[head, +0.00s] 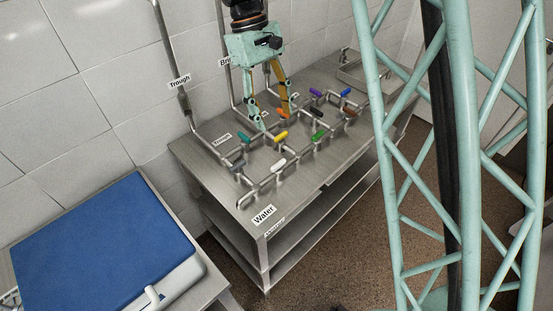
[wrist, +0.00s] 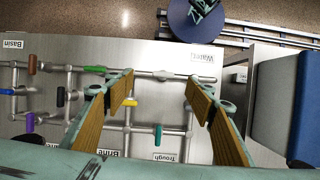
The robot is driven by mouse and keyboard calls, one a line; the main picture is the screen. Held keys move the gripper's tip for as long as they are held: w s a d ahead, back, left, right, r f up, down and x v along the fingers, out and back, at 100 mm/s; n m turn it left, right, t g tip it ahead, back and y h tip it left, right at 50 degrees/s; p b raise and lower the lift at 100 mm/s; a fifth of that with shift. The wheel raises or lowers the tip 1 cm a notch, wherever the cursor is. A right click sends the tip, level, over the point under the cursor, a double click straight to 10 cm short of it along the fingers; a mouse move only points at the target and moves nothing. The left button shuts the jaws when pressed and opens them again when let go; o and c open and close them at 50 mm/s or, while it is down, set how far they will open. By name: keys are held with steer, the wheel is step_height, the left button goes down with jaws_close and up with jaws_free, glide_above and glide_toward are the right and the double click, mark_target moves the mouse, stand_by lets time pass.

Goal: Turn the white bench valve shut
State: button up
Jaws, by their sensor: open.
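The white valve handle (head: 278,165) sits on the front pipe run of the steel bench, near the Water label (head: 264,215). In the wrist view the white handle (wrist: 164,75) lies roughly in line with its pipe, ahead of and between my fingertips. My gripper (head: 275,119) is open and empty, pointing down over the back part of the pipework. In the wrist view my gripper (wrist: 160,82) has its two fingers spread wide, and nothing is between the pads.
Vertical pipes rise along the tiled wall. A blue-topped unit (head: 100,240) stands left of the bench (head: 215,175).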

mark_target(278, 163)
steer(key=shift+n+g, duration=0.3)
steer(key=shift+w+a+f, duration=0.15)
steer(key=shift+a+f, duration=0.25)
steer(key=shift+f, duration=0.25)
steer(key=shift+w+a+f, duration=0.2)
steer(key=shift+a+f, duration=0.25)
steer(key=shift+f, duration=0.25)
steer(key=shift+w+a+f, duration=0.15)
steer(key=shift+a+f, duration=0.25)
steer(key=shift+f, duration=0.25)
steer(key=shift+f, duration=0.15)
steer(key=shift+d+x, duration=0.1)
steer(key=shift+x, duration=3.3)
steer(key=shift+d+x, duration=0.15)
steer(key=shift+x, duration=3.25)
steer(key=c, duration=0.8)
steer(key=shift+c, duration=0.2)
